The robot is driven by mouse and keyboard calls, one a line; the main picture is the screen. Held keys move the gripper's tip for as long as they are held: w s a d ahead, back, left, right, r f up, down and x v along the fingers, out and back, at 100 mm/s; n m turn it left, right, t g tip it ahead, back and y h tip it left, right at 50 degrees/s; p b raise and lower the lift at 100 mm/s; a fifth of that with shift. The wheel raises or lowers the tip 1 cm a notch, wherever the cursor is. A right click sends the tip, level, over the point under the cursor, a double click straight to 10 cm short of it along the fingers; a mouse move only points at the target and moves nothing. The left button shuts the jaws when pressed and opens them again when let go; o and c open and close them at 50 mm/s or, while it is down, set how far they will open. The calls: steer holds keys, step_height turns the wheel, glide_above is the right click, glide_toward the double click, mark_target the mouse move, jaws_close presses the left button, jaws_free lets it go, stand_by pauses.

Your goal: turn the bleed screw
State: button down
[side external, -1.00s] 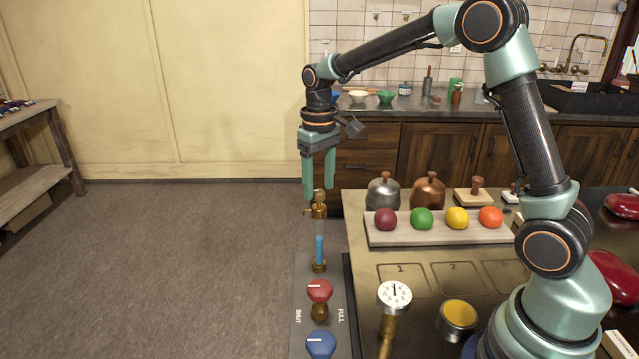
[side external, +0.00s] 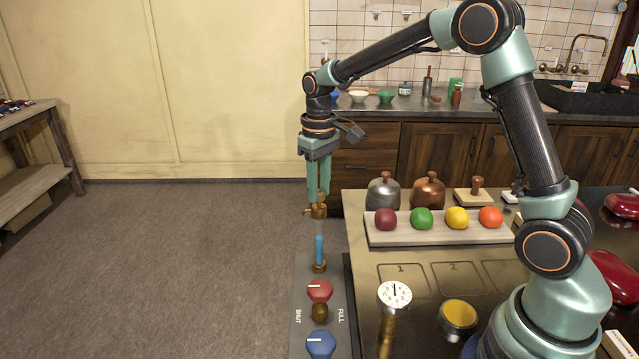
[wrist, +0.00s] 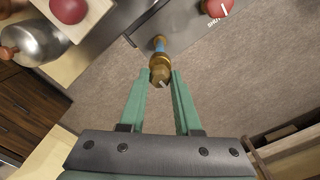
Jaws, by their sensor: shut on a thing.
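The bleed screw, a small brass piece, sits at the top of a brass fitting (side external: 319,211) with a short side spout. In the wrist view the screw (wrist: 160,77) has a pale mark on its top and lies between my fingertips. My gripper (side external: 318,190) points straight down and is shut on the screw, one finger on each side. The fingers hide much of the screw in the side view. Below the fitting a blue column (side external: 319,250) rises from a brass base (side external: 319,267).
A red knob (side external: 319,291) and a blue knob (side external: 321,343) stand on the grey panel (side external: 302,275), nearer the camera. A white dial (side external: 394,294) is on a brass post to the right. A board with coloured balls (side external: 440,237) lies behind. The floor to the left is clear.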

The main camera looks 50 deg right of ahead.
steer(key=n, duration=1)
steer(key=shift+n, duration=0.4)
steer(key=n, duration=1.1)
steer(key=shift+r, duration=0.1)
stand_by(0.3)
steer(key=c, duration=0.6)
jaws_free()
